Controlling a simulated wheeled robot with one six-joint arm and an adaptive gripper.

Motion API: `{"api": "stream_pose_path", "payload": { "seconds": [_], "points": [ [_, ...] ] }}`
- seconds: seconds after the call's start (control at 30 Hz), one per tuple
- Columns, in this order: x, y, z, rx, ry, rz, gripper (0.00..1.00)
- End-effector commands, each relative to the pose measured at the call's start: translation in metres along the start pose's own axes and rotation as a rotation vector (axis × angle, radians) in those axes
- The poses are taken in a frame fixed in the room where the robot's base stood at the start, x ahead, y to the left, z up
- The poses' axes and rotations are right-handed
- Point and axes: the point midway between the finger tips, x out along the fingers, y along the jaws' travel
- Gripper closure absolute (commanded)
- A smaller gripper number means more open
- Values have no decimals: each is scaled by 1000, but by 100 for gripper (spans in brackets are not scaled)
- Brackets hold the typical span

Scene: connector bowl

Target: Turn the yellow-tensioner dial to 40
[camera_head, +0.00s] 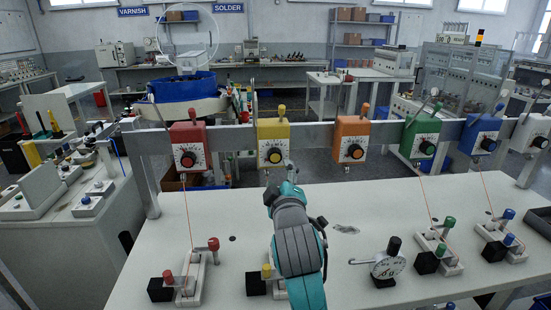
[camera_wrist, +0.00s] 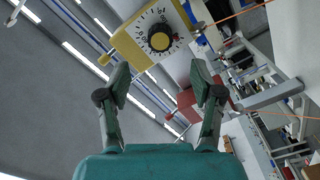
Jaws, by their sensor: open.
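The yellow tensioner (camera_head: 273,133) hangs on the grey rail in the head view, with a black dial (camera_head: 275,155) on its front. In the wrist view the yellow tensioner (camera_wrist: 140,50) is at the top and its dial (camera_wrist: 160,38) faces me, with a dark knob, a yellowish centre and a ring of scale marks. The dial's setting is too small to read surely. My gripper (camera_head: 290,174) is just below and right of the dial in the head view. In the wrist view my gripper (camera_wrist: 161,78) is open and empty, its fingertips apart from the dial.
A red tensioner (camera_head: 188,135) hangs left and an orange one (camera_head: 352,128) right, with green (camera_head: 420,125) and blue (camera_head: 482,122) ones further right. The grey rail (camera_head: 327,134) runs behind them. A round gauge (camera_head: 386,264) stands on the white table (camera_head: 235,265).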

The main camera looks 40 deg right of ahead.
Motion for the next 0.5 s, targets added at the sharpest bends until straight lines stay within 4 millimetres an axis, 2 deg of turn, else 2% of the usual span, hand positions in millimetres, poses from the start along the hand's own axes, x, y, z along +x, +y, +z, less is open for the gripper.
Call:
{"api": "stream_pose_path", "payload": {
  "seconds": [0.3, 0.5],
  "points": [
    [55, 0, 0, 1, -1, 0, 34],
    [83, 0, 0, 0, 0, 0, 34]
  ]
}}
